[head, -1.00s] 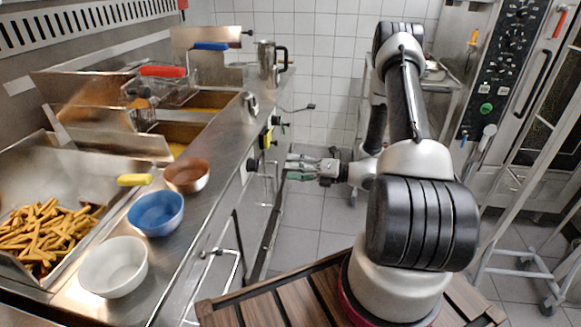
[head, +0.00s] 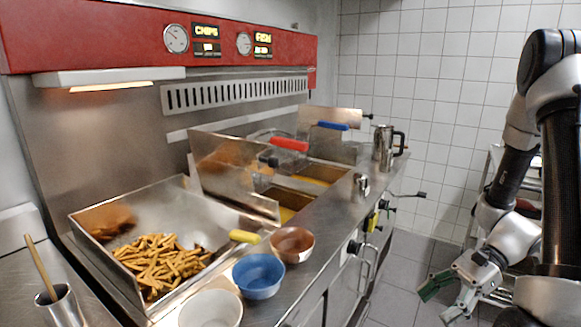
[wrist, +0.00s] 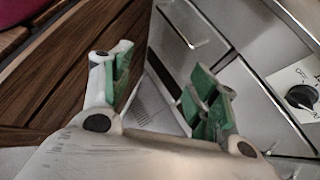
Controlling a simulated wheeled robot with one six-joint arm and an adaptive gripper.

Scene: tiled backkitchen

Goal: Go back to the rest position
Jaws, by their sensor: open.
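My gripper (head: 446,290) is at the lower right of the head view, in front of the fryer counter and over the tiled floor. It is open, and nothing shows between its fingers. In the wrist view my gripper (wrist: 160,100) has its two green-padded fingers spread apart. The fingers point down along the cabinet fronts (wrist: 205,45), beside a wooden slatted surface. No object is held.
The steel counter (head: 335,220) carries a white bowl (head: 212,312), a blue bowl (head: 259,277), a copper bowl (head: 292,243) and a steel jug (head: 383,148). A chip tray (head: 205,215) holds fries. A control knob (wrist: 301,97) juts from the cabinet. The tiled floor (head: 392,300) looks clear.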

